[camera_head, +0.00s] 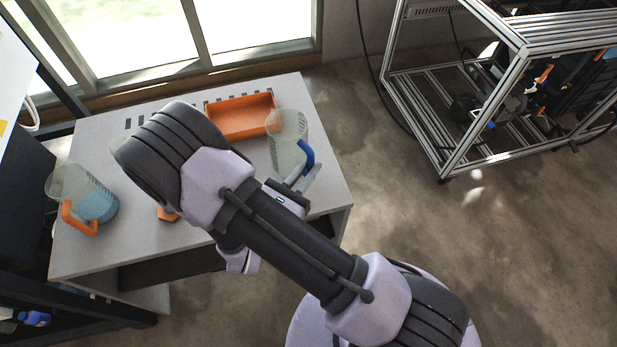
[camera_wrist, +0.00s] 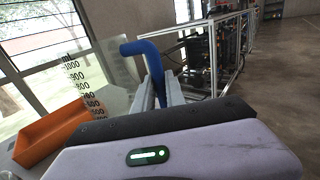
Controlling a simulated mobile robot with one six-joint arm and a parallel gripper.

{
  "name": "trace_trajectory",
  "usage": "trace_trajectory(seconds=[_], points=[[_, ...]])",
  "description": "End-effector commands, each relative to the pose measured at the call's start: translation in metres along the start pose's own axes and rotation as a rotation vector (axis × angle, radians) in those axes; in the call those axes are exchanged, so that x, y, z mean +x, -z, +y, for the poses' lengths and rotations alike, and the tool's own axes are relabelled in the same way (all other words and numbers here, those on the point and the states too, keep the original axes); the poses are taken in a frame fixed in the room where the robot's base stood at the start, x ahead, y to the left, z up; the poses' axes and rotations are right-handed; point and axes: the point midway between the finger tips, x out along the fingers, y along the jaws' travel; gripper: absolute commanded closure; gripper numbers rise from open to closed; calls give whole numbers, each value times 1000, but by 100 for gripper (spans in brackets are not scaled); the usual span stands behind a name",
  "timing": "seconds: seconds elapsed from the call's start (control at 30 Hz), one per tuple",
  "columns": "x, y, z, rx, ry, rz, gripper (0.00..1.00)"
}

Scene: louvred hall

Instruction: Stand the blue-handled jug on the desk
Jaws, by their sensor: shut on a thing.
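The clear jug with the blue handle (camera_head: 284,133) is at the right part of the grey desk (camera_head: 322,165), in front of an orange tray. In the wrist view the jug (camera_wrist: 93,72) shows black millilitre marks and looks roughly upright. My gripper (camera_head: 303,179) is shut on the blue handle; its fingers (camera_wrist: 166,90) sit either side of the handle's lower part in the wrist view. The jug's base is hidden in the wrist view, and I cannot tell whether it touches the desk top.
A similar jug with an orange handle (camera_head: 82,197) and bluish contents stands at the desk's left. The orange tray (camera_head: 240,118) lies at the back. A small orange thing (camera_head: 167,214) is partly hidden by my arm. A metal frame rack (camera_head: 452,150) stands on the floor to the right.

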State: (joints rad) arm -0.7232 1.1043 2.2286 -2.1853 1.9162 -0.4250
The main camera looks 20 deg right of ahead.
Motion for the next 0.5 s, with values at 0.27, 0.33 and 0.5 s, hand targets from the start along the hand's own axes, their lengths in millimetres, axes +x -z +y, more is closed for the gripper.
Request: trace_trajectory(seconds=[0.27,0.33,0.5], points=[[2,36,1,2,1,-1,100],[2,35,0,1,1,-1,100],[2,39,0,1,1,-1,100]])
